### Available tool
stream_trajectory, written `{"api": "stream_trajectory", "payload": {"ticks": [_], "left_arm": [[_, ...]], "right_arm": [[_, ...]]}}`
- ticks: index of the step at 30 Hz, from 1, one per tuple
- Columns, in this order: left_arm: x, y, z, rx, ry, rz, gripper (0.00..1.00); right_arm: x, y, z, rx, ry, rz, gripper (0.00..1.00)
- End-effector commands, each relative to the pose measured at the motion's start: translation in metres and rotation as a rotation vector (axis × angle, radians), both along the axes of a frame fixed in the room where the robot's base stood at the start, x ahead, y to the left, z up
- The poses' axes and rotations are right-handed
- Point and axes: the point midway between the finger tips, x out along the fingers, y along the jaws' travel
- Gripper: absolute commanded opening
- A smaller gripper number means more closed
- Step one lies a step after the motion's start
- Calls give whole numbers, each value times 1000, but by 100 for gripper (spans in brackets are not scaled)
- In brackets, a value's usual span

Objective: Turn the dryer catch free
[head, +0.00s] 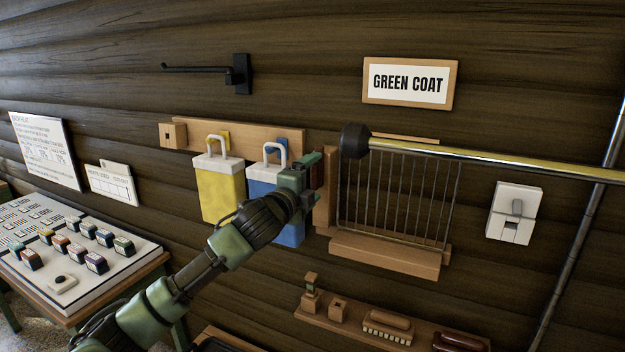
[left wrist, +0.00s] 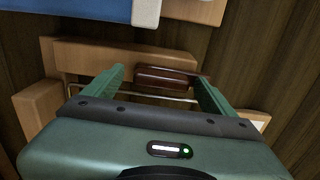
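The dryer is a wire rack (head: 398,200) in a wooden frame on the log wall. A dark red-brown catch (head: 317,170) sits at its left side, partly behind my left gripper (head: 303,174). In the left wrist view the catch (left wrist: 165,77) lies lengthwise against a wooden block (left wrist: 125,62), between my gripper's two green fingers (left wrist: 160,76). The fingers are apart, with a gap visible at the left finger; contact at the right finger is unclear. My right gripper is not in view.
Yellow (head: 218,188) and blue (head: 262,178) bags hang just left of the dryer. A wooden shelf (head: 345,318) with brushes is below. A white switch (head: 514,213) is at right.

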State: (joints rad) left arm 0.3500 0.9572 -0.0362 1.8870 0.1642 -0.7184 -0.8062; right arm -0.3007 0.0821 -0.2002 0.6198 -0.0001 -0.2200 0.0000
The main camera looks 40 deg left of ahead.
Motion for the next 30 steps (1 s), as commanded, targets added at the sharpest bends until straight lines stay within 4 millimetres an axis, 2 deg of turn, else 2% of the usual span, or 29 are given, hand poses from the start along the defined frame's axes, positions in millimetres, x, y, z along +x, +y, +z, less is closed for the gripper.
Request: {"api": "stream_trajectory", "payload": {"ticks": [10,21,30], "left_arm": [[-6,-1,-1,3,0,1,85],[-60,-14,-4,3,1,0,85],[-76,-18,0,1,-1,0,85]], "right_arm": [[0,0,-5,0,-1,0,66],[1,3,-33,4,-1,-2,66],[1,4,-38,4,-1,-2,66]]}}
